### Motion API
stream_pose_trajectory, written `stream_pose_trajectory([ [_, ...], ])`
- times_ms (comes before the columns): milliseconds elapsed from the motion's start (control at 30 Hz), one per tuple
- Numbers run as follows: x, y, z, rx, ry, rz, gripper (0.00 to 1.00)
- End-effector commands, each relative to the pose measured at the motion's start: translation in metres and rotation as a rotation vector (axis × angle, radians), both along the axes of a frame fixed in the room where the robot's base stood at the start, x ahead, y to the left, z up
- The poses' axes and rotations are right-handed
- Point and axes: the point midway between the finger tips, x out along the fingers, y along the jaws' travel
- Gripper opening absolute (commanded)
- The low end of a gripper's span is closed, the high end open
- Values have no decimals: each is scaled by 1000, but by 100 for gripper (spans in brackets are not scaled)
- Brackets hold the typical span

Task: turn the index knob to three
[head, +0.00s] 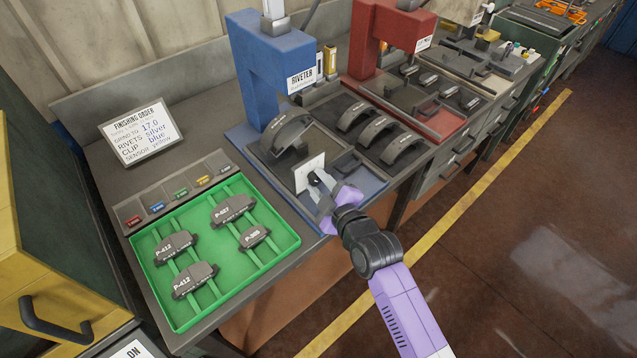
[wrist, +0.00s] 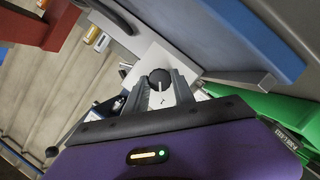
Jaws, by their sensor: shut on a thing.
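The index knob is a small dark round knob with a pale pointer line; it shows in the wrist view (wrist: 158,76), in front of a white dial plate (wrist: 152,56). In the head view the white plate (head: 308,170) stands upright at the front of the blue riveter's base, and the knob is mostly hidden by my gripper. My gripper (head: 319,184) is shut on the knob, with one finger on each side of it, as the wrist view (wrist: 161,82) shows. A small mark shows on the plate between the fingers, too small to read. The knob's setting cannot be read.
The blue riveter (head: 262,70) rises behind the plate, with curved brake shoes (head: 403,149) in trays beside it. A green tray (head: 283,218) with several labelled pads lies to the left. A finishing order card (head: 141,131) stands behind. A red machine (head: 388,30) is farther right.

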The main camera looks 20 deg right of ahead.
Motion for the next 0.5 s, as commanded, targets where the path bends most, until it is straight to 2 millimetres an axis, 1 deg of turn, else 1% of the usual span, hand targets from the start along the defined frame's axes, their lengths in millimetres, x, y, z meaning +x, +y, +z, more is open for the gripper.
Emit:
stream_pose_trajectory([
  [167, 1, -1, 0, 114, 35, 0, 0],
  [500, 1, -3, 0, 414, 133, -1, 0],
])
